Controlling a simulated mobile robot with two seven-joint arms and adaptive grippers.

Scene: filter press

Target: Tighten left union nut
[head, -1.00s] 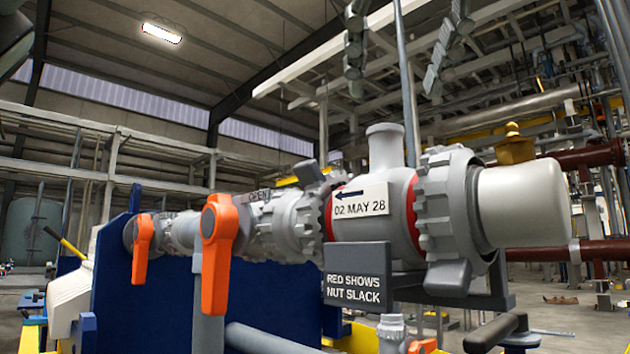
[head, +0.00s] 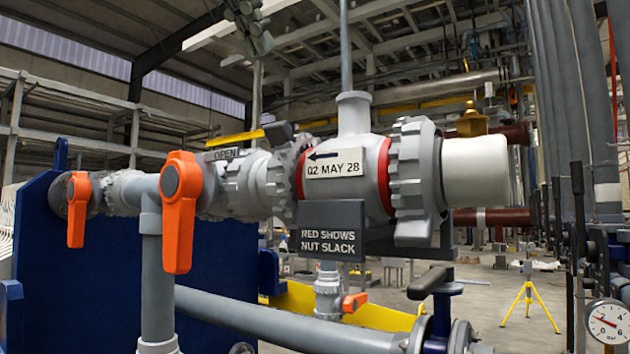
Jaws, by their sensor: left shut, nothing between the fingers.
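The left union nut (head: 283,177) is a grey, toothed ring on the horizontal pipe. A red band (head: 301,175) shows between this nut and the grey tee body (head: 353,112). The right union nut (head: 409,160) is a similar ring with a smooth grey lug (head: 414,228) hanging down. A red band (head: 385,177) shows beside it too. The tee carries a "02 MAY 28" tag (head: 334,164) with a left arrow. I cannot make out either gripper in the head view.
An orange valve handle (head: 180,215) hangs in front of the pipe, left of the nut. A second orange handle (head: 77,210) is farther left. The "RED SHOWS NUT SLACK" sign (head: 331,230) is below the tee. A black lever (head: 430,283) stands lower right.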

